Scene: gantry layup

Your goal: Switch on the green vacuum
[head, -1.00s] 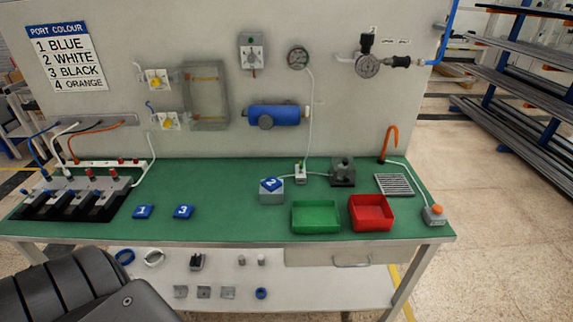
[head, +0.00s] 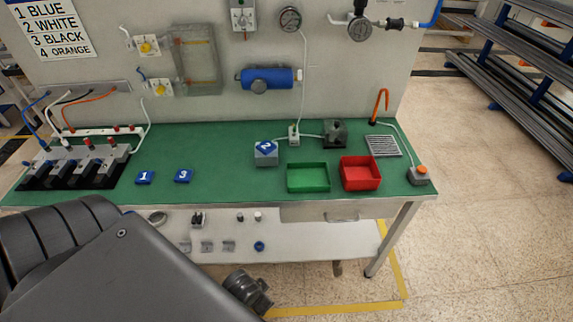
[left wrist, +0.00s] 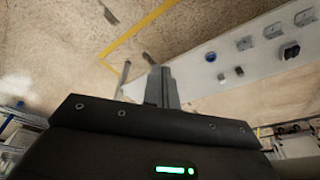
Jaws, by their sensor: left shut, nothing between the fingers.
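No vacuum that I can pick out as green shows in these frames. Two yellow valve knobs, an upper one (head: 147,45) and a lower one (head: 159,88), sit on white plates on the back panel. A grey control box (head: 243,15) hangs on the panel beside a round gauge (head: 290,18). My left arm fills the lower left of the head view, in front of the bench. In the left wrist view my left gripper (left wrist: 160,88) is shut and empty, with the floor and the bench's lower shelf beyond it. My right gripper is out of view.
The green bench top (head: 225,145) holds a green tray (head: 308,190), a red bin (head: 360,186), a block marked 2 (head: 265,155) and an orange-button box (head: 420,177). Several dark units with hoses stand at left. The lower shelf (head: 300,240) holds small parts.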

